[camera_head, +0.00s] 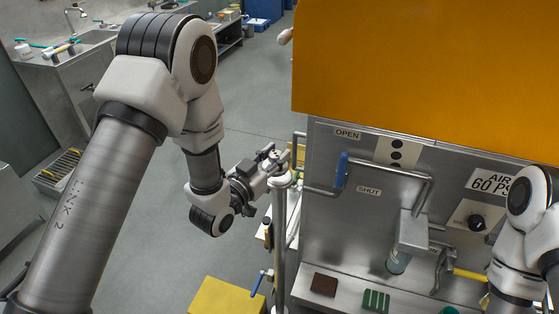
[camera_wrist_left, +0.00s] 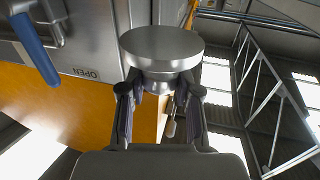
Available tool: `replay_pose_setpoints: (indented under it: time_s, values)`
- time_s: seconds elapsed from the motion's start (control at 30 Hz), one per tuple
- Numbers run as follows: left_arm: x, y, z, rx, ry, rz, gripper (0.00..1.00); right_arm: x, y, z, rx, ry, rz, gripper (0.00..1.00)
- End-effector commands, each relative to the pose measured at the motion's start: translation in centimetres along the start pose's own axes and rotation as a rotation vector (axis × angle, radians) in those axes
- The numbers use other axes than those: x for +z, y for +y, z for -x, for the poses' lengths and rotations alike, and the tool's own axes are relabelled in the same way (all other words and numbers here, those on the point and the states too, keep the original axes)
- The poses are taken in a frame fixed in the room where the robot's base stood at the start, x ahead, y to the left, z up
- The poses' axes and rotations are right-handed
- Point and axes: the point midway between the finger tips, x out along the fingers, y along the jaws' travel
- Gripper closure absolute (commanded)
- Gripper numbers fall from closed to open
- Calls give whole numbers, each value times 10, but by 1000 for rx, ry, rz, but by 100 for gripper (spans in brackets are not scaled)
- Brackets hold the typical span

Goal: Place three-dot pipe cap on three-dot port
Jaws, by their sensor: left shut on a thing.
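My left gripper (camera_head: 274,161) is shut on a round metal pipe cap (camera_wrist_left: 162,46), holding it by its narrow neck. The cap's wide, flat face is turned away from the fingers and looks bare in the left wrist view. In the head view the cap (camera_head: 280,180) lines up with the top of a vertical metal pipe (camera_head: 279,240); I cannot tell whether they touch. No dots show on the cap.
A bent metal pipe with a blue lever (camera_head: 341,170) juts from the panel, right of my left gripper. An orange hood (camera_head: 430,70) overhangs the panel. A brown block (camera_head: 324,285) and a green block (camera_head: 376,301) lie on the ledge. A yellow box (camera_head: 226,297) stands below.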

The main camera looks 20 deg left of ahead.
Motion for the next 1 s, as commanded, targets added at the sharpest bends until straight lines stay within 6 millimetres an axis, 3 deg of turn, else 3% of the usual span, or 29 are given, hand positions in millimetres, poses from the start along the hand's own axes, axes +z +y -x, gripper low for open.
replay_pose_setpoints:
  time_s: [0.13, 0.3, 0.67, 0.7, 0.73, 1.0]
  values:
    - [2, 4, -18, 1, -1, 1, 100, 0, 0, 9, 0, -1, 0, 43]
    - [34, 3, -16, -1, -3, 2, 100, 0, 0, 19, 0, 0, 0, 43]
    - [43, 3, -16, 0, 0, 1, 100, 0, 0, 12, 0, -1, 0, 43]
    - [41, 3, -16, 0, -1, 1, 53, 0, 0, 14, 0, -1, 0, 43]
    - [41, 3, -16, 0, -1, 1, 43, 0, 0, 14, 0, -1, 0, 43]
    - [40, 3, -16, 0, -1, 1, 43, 0, 0, 15, 0, 0, 0, 43]
